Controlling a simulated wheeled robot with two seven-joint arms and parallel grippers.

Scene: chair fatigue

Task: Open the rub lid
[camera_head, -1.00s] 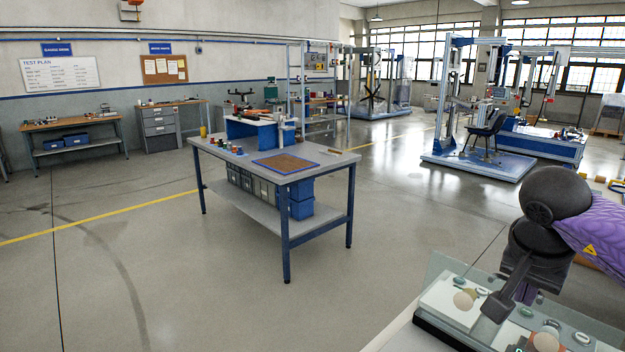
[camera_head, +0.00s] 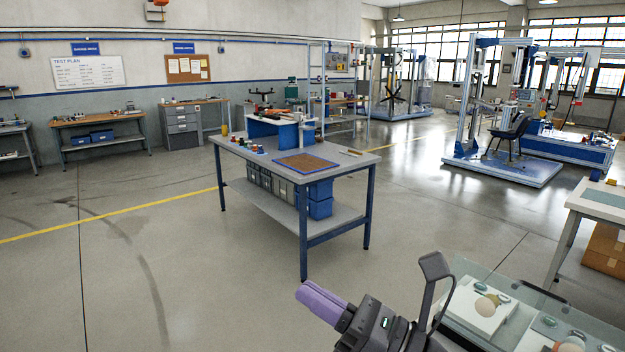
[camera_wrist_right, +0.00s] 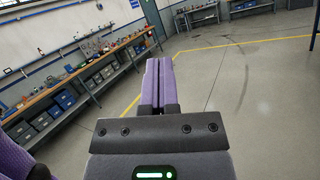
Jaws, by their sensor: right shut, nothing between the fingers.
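A clear glass-like cover (camera_head: 575,317) is at the bottom right of the head view, over a light rig with round tan pads and oval pieces. I take it for the rub lid; its lower part is cut off by the picture edge, and I cannot tell if it is open or closed. My right gripper (camera_head: 308,296) is left of the cover, apart from it, over the floor. Its purple fingers are shut and empty. In the right wrist view the fingers (camera_wrist_right: 158,68) lie together, pointing at the open room. My left gripper is not in view.
A workbench (camera_head: 240,150) with blue legs and a brown mat stands in the middle of the room. A pale table (camera_head: 599,203) with cardboard boxes (camera_head: 604,248) below stands at the right edge. The floor between workbench and gripper is clear.

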